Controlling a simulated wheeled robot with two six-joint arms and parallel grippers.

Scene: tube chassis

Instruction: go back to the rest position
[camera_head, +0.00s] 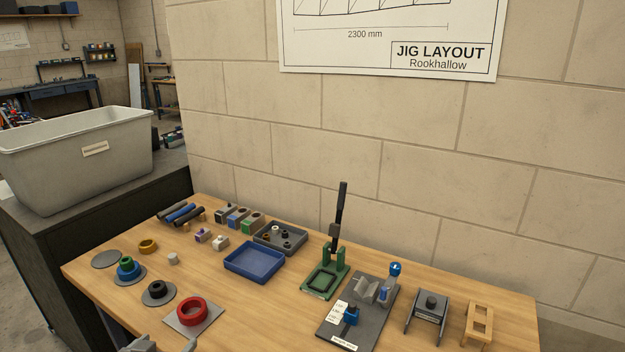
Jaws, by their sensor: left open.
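My left gripper (160,345) shows only in part at the bottom edge of the head view, left of centre. Its grey fingertips are apart with nothing seen between them. It is near the table's front edge, just below the square plate with the red ring (193,311). The rest of that arm is cut off by the frame. My right gripper is not in view.
The wooden table (255,312) carries a blue tray (254,262), a grey parts tray (280,238), a green lever press (327,278), a dark fixture plate (340,327) and stands at right. A large grey bin (75,160) stands at left. A block wall (420,160) closes the back.

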